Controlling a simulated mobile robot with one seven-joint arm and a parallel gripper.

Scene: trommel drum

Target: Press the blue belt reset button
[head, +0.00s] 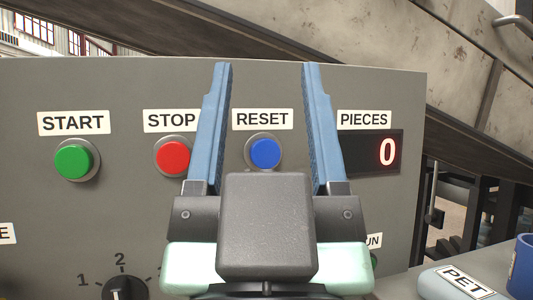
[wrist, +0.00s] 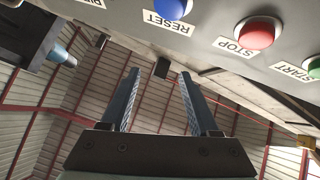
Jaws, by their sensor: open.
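The blue button (head: 265,153) is round, in a grey collar under the RESET label (head: 263,119) on a grey panel (head: 110,215). In the head view it shows between the two blue fingers of my gripper (head: 267,68). My gripper is open with nothing between the fingers. In the wrist view the panel appears upside down, and the blue button (wrist: 172,8) is at the top edge, partly cut off. The fingertips (wrist: 161,70) appear below it in that view, apart from it.
The red STOP button (head: 173,157) is close to the left finger, and the green START button (head: 73,161) is farther left. A display (head: 375,152) reading 0 is right of the right finger. A dial (head: 124,290) is low left. A PET-labelled object (head: 462,284) and a blue container (head: 524,270) are low right.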

